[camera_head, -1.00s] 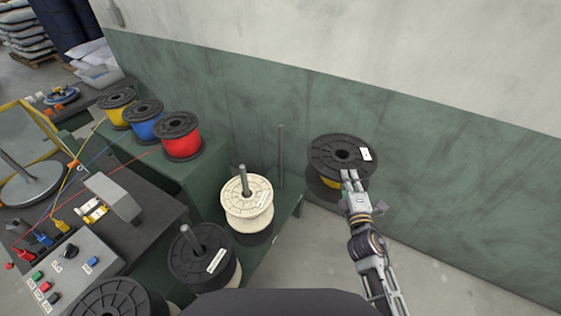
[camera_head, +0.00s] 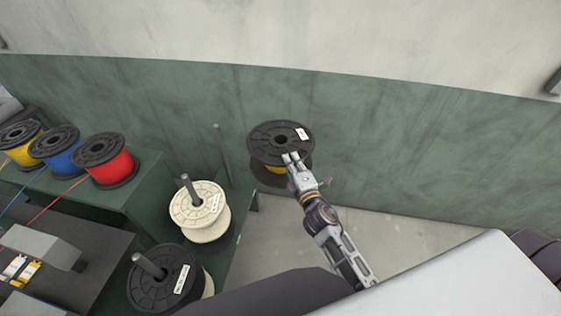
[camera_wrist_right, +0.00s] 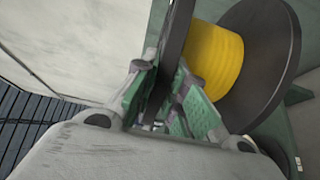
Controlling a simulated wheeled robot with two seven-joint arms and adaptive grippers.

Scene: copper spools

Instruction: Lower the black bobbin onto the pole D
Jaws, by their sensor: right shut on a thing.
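A black bobbin (camera_head: 265,145) wound with yellow wire is in the air in front of the green wall. My right gripper (camera_head: 292,160) is shut on the rim of its upper flange. In the right wrist view the fingers (camera_wrist_right: 168,105) clamp one black flange, and the yellow winding (camera_wrist_right: 215,60) shows beside them. A bare upright pole (camera_head: 224,155) stands just left of the bobbin in the head view; I see no letter D on it. The bobbin is apart from this pole in the picture. My left gripper is not in view.
A cream spool (camera_head: 200,212) and a black spool (camera_head: 165,280) sit on other poles nearby. Yellow, blue and red (camera_head: 108,162) spools stand on a green bench at the left. The green wall (camera_head: 400,150) is close behind the bobbin. Bare floor (camera_head: 300,235) lies below it.

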